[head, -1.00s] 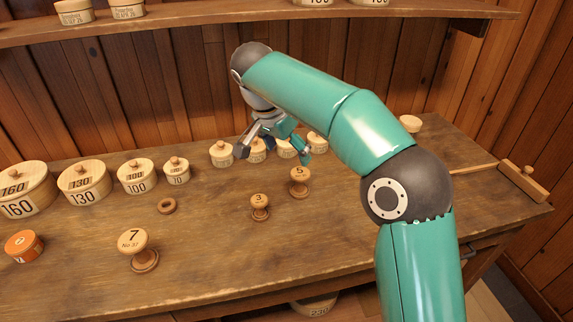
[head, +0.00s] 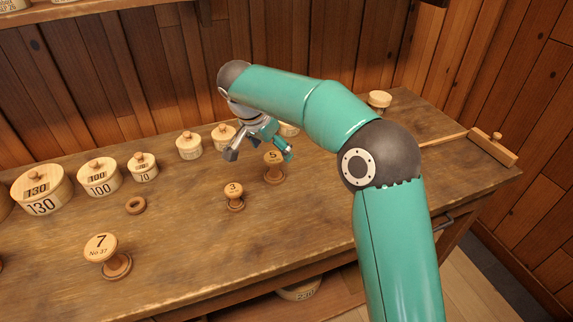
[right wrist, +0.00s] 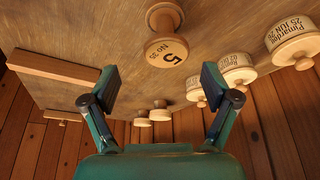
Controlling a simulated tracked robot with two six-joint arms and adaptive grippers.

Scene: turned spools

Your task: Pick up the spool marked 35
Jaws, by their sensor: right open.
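A turned wooden spool marked 5 (head: 274,167) stands upright on the bench, with smaller writing below the 5. A smaller spool marked 3 (head: 234,196) stands nearer, and a spool marked 7, No 37 (head: 106,256), at the front left. My left gripper is out of view.
Round lidded boxes, such as one marked 130 (head: 42,192), stand along the bench's back; some are close behind my right gripper. A raised wooden piece (head: 492,148) is at the right end. The front middle is clear.

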